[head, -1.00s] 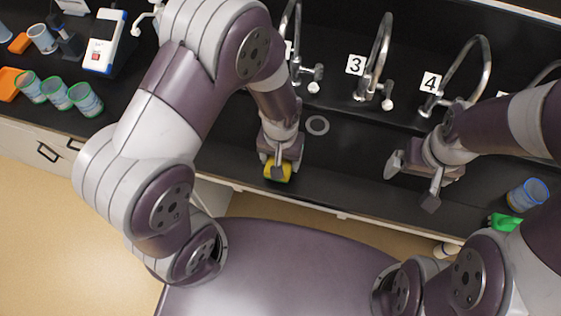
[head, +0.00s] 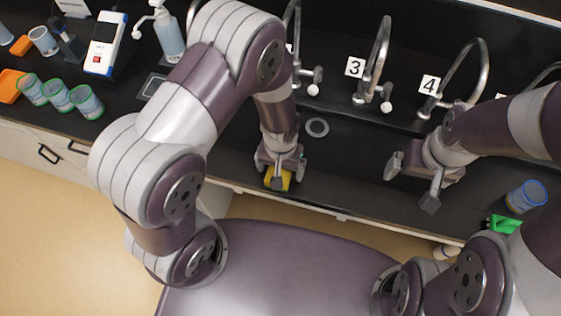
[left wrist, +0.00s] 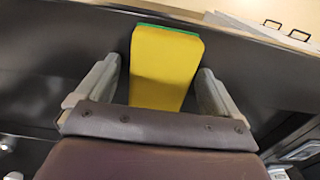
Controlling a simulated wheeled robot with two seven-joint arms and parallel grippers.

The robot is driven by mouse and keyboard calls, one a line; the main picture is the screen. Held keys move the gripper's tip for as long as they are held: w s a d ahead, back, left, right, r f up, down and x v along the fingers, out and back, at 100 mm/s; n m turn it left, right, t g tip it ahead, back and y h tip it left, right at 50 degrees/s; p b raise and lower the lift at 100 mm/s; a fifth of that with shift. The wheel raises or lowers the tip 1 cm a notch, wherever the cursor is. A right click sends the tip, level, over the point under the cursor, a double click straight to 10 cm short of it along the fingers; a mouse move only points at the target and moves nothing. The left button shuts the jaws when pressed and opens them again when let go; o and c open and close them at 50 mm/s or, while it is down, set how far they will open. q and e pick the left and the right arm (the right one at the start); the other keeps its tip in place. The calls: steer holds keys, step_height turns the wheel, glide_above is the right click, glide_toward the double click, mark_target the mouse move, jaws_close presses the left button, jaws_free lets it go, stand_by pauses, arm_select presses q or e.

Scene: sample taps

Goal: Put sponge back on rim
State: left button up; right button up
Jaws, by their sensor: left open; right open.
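The yellow sponge (head: 283,181) with a green edge is at the front rim (head: 335,206) of the black sink. My left gripper (head: 279,174) is open at the sponge. In the left wrist view the sponge (left wrist: 165,62) stands between the two spread fingers of the gripper (left wrist: 155,90), with a gap on each side. The sponge's underside is hidden, so its contact with the rim cannot be fully seen. My right gripper (head: 412,184) is open and empty over the sink further right.
Several curved taps stand along the back, with number cards 3 (head: 355,67) and 4 (head: 429,85). A grey ring (head: 317,127) lies in the sink behind the sponge. A blue-rimmed cup (head: 526,196) and a green object (head: 505,223) are at the right. Cups stand at the left.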

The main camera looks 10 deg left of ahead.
arm_select(q)
step_height(320, 180, up, 12)
steer(key=b, duration=0.1)
steer(key=s+a+r+t, duration=0.1)
steer(key=s+a+r, duration=0.2)
steer(key=a, duration=0.5)
steer(key=shift+s+a+r, duration=0.2)
steer(key=shift+a+r, duration=0.2)
steer(key=shift+r, duration=0.2)
